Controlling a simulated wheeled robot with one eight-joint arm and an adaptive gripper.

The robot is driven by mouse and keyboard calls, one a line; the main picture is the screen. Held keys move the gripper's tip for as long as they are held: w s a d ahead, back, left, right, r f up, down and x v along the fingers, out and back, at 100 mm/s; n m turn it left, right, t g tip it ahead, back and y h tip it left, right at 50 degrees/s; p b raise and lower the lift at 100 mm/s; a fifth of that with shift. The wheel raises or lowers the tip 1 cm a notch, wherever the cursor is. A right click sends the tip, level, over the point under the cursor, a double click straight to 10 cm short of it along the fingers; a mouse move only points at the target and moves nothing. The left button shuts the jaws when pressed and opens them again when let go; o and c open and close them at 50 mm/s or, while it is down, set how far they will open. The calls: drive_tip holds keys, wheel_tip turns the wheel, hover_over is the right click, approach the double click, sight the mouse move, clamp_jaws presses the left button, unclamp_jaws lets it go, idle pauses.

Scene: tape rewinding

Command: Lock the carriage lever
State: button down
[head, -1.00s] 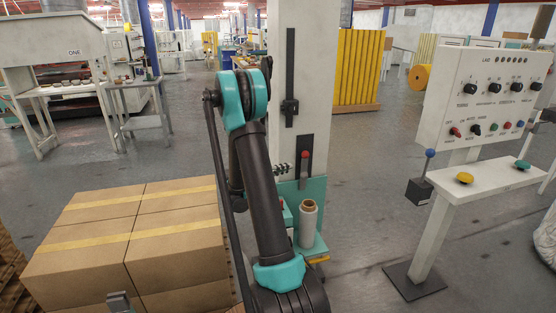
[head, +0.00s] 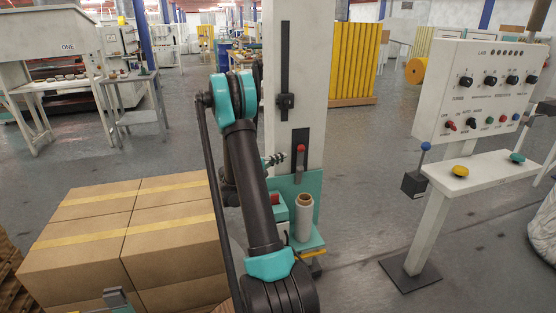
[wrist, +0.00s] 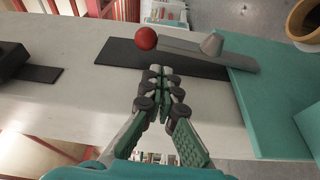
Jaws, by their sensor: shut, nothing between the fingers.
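The carriage lever is a grey arm with a red ball knob (head: 300,148) on a dark plate on the white column (head: 310,90). In the head view it stands upright, knob at the top. In the wrist view the picture is turned, with the red knob (wrist: 146,38) at the left and the lever's grey pivot (wrist: 211,44) at the right. My gripper (head: 278,159) is shut and empty, just left of the lever in the head view. In the wrist view its fingertips (wrist: 162,72) lie below the knob, apart from it in the picture; the depth gap is unclear.
The teal carriage (head: 308,185) holds a film roll (head: 304,215) below the lever. A dark slot and slider (head: 285,101) are higher on the column. Cardboard boxes (head: 125,245) stand at the left. A control panel (head: 490,95) stands at the right, with open floor between.

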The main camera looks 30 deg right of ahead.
sight(292, 153)
drive_tip(key=shift+w+d+r, duration=0.1)
drive_tip(key=shift+w+d, duration=0.1)
drive_tip(key=shift+d, duration=1.35)
drive_tip(key=shift+w+d, duration=0.15)
drive_tip(key=shift+d, duration=1.4)
